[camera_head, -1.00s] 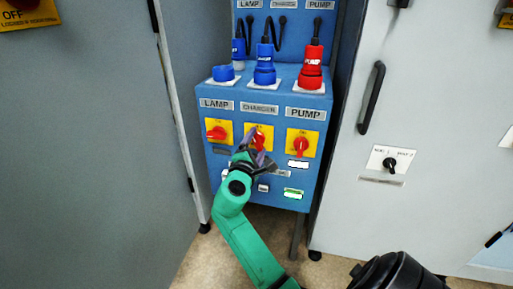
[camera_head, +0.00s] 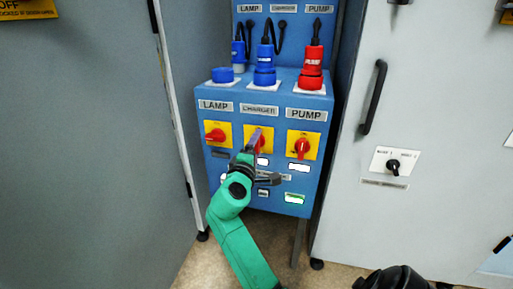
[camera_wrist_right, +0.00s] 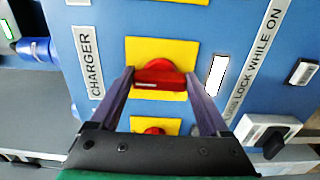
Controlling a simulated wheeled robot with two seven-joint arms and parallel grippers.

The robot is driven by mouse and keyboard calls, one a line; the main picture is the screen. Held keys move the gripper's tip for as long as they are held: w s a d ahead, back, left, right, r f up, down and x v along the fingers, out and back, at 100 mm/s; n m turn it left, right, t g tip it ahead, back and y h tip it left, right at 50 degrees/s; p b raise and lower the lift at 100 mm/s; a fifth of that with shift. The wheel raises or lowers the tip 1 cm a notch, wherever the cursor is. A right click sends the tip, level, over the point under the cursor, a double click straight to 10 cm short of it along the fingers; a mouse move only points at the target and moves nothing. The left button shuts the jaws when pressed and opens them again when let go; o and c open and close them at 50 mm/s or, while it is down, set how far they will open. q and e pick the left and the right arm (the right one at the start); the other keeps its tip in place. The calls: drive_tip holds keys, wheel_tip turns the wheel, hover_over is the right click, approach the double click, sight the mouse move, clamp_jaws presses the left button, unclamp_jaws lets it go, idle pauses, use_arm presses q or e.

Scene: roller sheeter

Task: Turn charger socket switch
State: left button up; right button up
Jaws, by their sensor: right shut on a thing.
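The charger switch is a red rotary knob (camera_head: 263,145) on a yellow plate, under the CHARGER label (camera_head: 260,109) on the blue panel. In the right wrist view the red knob (camera_wrist_right: 160,74) lies between the two fingertips of my right gripper (camera_wrist_right: 160,80). The gripper is shut on it, one finger at each side. In the head view my right gripper (camera_head: 257,142) covers part of the knob and plate, so the knob's exact angle is unclear there.
The red LAMP switch (camera_head: 216,135) is at left and the PUMP switch (camera_head: 301,147) at right, both close by. Blue and red plugs (camera_head: 311,70) stand above. Grey cabinets (camera_head: 420,130) flank the panel, one with a black handle (camera_head: 374,97).

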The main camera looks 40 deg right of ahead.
drive_tip(key=shift+f, duration=0.2)
drive_tip(key=o, duration=1.2)
drive_tip(key=shift+r, duration=0.1)
use_arm(q)
drive_tip(key=shift+s+a+r+g+y+p, duration=0.15)
drive_tip(key=shift+s+a+r+g+p, duration=0.15)
drive_tip(key=shift+a, duration=0.2)
drive_tip(key=shift+s+a+r+g+y+p, duration=0.2)
drive_tip(key=shift+a+r, duration=0.1)
drive_tip(key=shift+a, duration=0.2)
use_arm(e)
drive_tip(key=v, duration=1.4)
drive_tip(key=shift+s+a, duration=0.2)
drive_tip(key=shift+a, duration=0.05)
